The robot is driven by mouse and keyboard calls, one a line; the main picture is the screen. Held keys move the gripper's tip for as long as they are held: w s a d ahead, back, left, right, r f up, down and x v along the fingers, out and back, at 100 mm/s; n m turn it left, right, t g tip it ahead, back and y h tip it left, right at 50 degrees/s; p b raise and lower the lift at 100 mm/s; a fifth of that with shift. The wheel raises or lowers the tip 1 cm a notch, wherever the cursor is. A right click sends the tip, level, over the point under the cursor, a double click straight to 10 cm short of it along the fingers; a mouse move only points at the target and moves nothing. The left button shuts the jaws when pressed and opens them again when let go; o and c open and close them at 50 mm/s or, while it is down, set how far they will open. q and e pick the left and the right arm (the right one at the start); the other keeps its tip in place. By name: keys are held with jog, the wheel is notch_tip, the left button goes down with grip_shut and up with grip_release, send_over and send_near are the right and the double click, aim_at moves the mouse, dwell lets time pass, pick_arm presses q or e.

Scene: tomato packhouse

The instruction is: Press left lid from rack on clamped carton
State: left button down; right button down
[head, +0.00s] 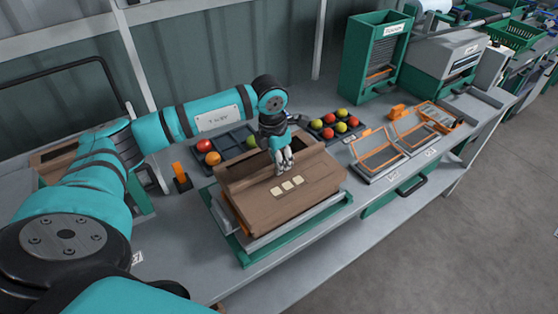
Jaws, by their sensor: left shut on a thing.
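My left arm reaches in from the left, and its gripper (285,164) points down, shut on the brown lid (307,189) at its far side. The lid has pale square marks on top. It lies over the brown carton (237,172), whose far left part shows beside it. I cannot tell whether the lid is fully seated or sits slightly above the carton. The carton sits in a grey and green clamp fixture (238,246) on the bench. My right gripper is not in view.
Trays with red, yellow and green tomatoes (341,126) stand behind the carton. Orange-framed holders (376,153) lie to the right on the bench. A green cabinet (376,52) stands at the back. An orange upright piece (180,173) is left of the carton.

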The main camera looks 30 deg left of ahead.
pick_arm(q)
jog(key=shift+f+b, duration=0.35)
jog(key=shift+f, duration=0.15)
jog(key=c, duration=1.1)
grip_release()
jog(key=c, duration=0.3)
jog(key=shift+c, duration=0.2)
jog(key=shift+r, duration=0.2)
jog(key=shift+r+p, duration=2.4)
jog(key=shift+r, duration=1.5)
